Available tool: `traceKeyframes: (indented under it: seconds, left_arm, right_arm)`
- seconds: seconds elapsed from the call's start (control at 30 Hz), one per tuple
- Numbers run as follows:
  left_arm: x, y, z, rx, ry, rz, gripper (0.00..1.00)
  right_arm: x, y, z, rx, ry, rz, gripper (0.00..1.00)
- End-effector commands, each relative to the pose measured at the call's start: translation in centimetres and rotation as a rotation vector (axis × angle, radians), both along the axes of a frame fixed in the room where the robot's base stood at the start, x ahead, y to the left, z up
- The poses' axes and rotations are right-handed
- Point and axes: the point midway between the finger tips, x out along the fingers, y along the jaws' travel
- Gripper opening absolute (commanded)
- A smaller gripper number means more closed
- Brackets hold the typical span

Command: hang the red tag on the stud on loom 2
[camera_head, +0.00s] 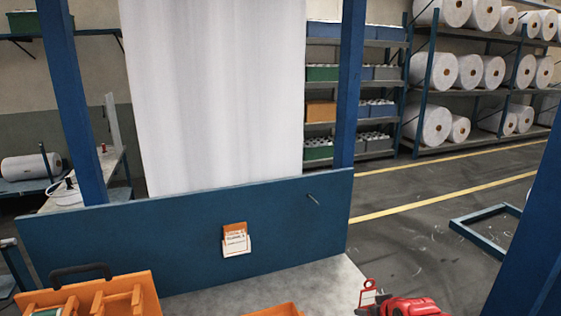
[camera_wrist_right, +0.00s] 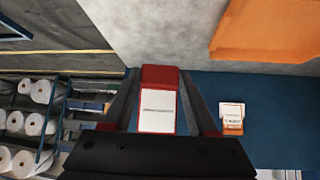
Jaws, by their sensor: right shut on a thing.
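The red tag (camera_head: 368,294) has a white face and shows at the bottom of the head view, right of centre. My right gripper (camera_head: 385,303) is shut on it. In the right wrist view the tag (camera_wrist_right: 158,103) sits between the two fingers, its red end outward. The stud (camera_head: 313,199) is a thin peg high on the right part of the blue panel (camera_head: 140,245). The tag shows below and right of the stud in the picture, apart from it. My left gripper is out of view.
An orange and white card (camera_head: 236,240) is on the panel's middle. An orange toolbox (camera_head: 105,295) stands at the lower left, and part of another orange container (camera_head: 275,310) shows at the bottom. Blue posts (camera_head: 348,80) frame the white fabric (camera_head: 215,90).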

Motion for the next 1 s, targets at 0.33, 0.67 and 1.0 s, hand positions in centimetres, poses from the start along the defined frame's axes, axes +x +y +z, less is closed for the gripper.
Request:
traceKeyframes:
  seconds: [0.33, 0.67, 1.0]
  left_arm:
    - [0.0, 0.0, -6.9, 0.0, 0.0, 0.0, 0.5]
    - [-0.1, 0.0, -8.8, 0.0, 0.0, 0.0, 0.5]
    - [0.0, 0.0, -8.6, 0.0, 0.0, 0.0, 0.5]
  right_arm:
    - [-4.4, 4.2, -9.4, -0.015, -0.005, -0.145, 0.0]
    - [-6.8, 7.2, -12.1, -0.007, -0.028, -0.188, 0.0]
    - [-7.2, 7.2, -12.8, -0.004, -0.026, -0.191, 0.0]
